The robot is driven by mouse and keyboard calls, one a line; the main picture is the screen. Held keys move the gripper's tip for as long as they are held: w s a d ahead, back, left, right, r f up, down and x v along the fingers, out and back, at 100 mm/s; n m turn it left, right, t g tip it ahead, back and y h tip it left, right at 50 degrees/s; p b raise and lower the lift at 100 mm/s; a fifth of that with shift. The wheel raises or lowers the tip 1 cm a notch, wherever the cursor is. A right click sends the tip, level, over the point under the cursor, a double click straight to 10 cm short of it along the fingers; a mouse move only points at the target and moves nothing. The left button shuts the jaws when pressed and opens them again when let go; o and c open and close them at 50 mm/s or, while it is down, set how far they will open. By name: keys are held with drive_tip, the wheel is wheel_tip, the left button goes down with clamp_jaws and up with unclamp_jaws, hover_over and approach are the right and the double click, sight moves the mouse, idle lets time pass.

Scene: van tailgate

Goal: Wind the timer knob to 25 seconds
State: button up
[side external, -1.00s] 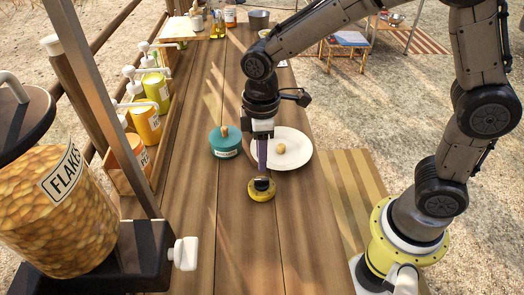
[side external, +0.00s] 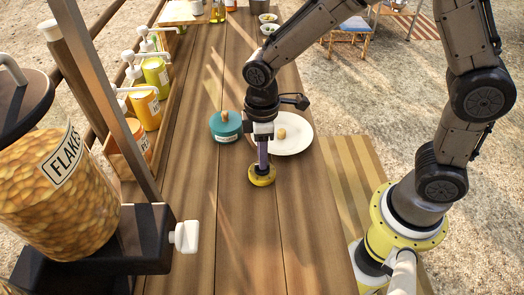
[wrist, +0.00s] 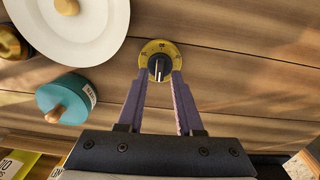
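The timer (side external: 262,182) is a round yellow disc on the wooden table. In the wrist view, the timer (wrist: 149,48) shows dark marks on its face and a black knob (wrist: 159,66) with a pale pointer line. The marks are too small to read. My gripper (side external: 262,166) points straight down over the timer. In the wrist view, my gripper (wrist: 159,75) has its purple fingers apart, one tip on each side of the knob, with small gaps visible. In the side view the fingers hide most of the knob.
A teal lidded pot (side external: 226,127) and a white plate (side external: 302,144) with a small tan item (side external: 281,133) stand just behind the timer. Bottles (side external: 144,108) fill a wooden rack at left. A flakes dispenser (side external: 150,240) stands at front left. The table's front middle is clear.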

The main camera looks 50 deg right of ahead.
drive_tip(key=shift+f, duration=1.2)
idle(0.5)
drive_tip(key=c, duration=0.4)
drive_tip(key=shift+r, duration=0.1)
drive_tip(key=shift+c, duration=0.2)
